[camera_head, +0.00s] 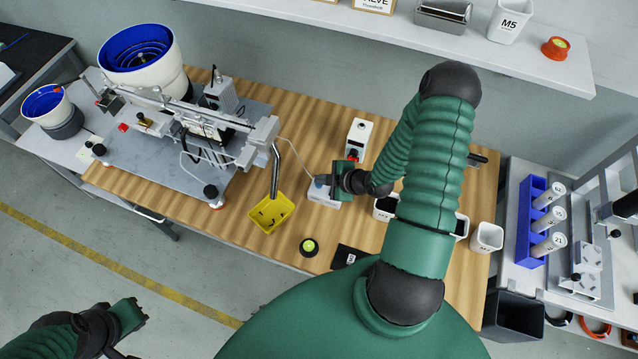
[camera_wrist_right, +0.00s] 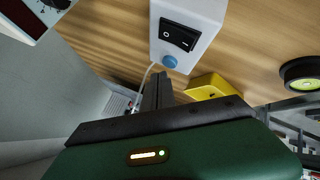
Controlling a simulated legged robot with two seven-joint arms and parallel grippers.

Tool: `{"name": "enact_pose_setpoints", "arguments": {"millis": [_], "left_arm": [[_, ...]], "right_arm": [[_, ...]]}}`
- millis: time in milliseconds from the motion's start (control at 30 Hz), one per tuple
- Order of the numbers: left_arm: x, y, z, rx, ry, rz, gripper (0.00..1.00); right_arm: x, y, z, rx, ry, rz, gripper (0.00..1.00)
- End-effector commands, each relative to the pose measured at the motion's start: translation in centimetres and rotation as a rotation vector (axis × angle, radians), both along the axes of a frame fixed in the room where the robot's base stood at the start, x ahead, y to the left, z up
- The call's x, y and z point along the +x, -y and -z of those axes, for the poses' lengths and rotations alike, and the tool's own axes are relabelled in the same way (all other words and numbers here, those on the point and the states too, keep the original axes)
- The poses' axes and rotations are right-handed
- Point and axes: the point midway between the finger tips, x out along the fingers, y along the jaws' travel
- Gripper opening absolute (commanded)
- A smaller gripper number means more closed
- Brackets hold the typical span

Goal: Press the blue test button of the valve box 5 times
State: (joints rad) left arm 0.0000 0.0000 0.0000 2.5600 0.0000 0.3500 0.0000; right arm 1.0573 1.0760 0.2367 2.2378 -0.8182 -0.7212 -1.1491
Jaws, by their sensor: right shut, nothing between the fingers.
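The valve box (camera_wrist_right: 186,25) is a white box with a black rocker switch and a round blue test button (camera_wrist_right: 169,62) on its face. In the head view the white box (camera_head: 325,197) sits on the wooden table, partly covered by my right gripper (camera_head: 326,182). The right gripper is shut and empty. In the right wrist view its fingertips (camera_wrist_right: 158,78) are close beside the blue button; I cannot tell whether they touch it. My left gripper (camera_head: 132,314) is at the lower left, away from the table; its jaw state is unclear.
A yellow bin (camera_head: 270,213) stands left of the valve box, under a bent metal tube. A white device (camera_head: 359,137) stands behind it. A round black-and-green item (camera_head: 309,247) lies in front. White cups stand to the right.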

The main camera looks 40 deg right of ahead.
Motion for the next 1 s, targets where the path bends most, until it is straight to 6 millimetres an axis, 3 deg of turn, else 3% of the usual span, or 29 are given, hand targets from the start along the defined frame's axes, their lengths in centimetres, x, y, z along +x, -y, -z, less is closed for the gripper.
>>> {"name": "enact_pose_setpoints", "arguments": {"millis": [1000], "left_arm": [[-0.01, 0.0, 0.89, 0.0, 0.0, 0.0, 0.0]], "right_arm": [[-0.08, -0.1, 0.97, 0.0, 0.0, 0.0, 0.0]]}}
